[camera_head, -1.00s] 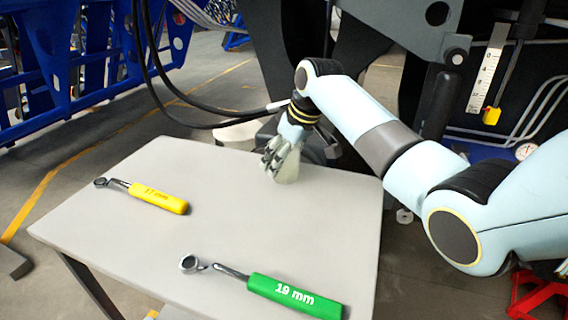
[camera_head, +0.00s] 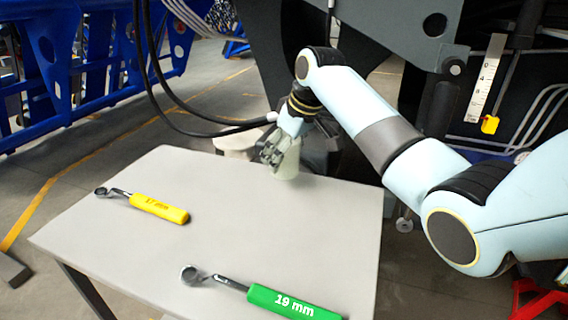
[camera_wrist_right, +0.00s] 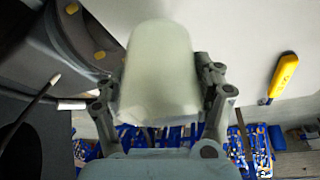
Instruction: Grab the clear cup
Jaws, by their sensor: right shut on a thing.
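The clear cup (camera_head: 287,163) is a pale, translucent greenish cup at the far edge of the grey table (camera_head: 240,235). My right gripper (camera_head: 272,158) is at the cup, with its fingers around it. In the right wrist view the cup (camera_wrist_right: 160,75) fills the space between the two fingers of the right gripper (camera_wrist_right: 163,88), one finger on each side. The gripper hides part of the cup in the head view, and I cannot tell whether the cup touches the table. My left gripper is not in view.
A yellow-handled wrench (camera_head: 160,208) lies on the table's left side; its handle also shows in the right wrist view (camera_wrist_right: 283,76). A green 19 mm wrench (camera_head: 290,301) lies near the front edge. Dark machinery and black hoses (camera_head: 185,115) stand behind the table. The table's middle is clear.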

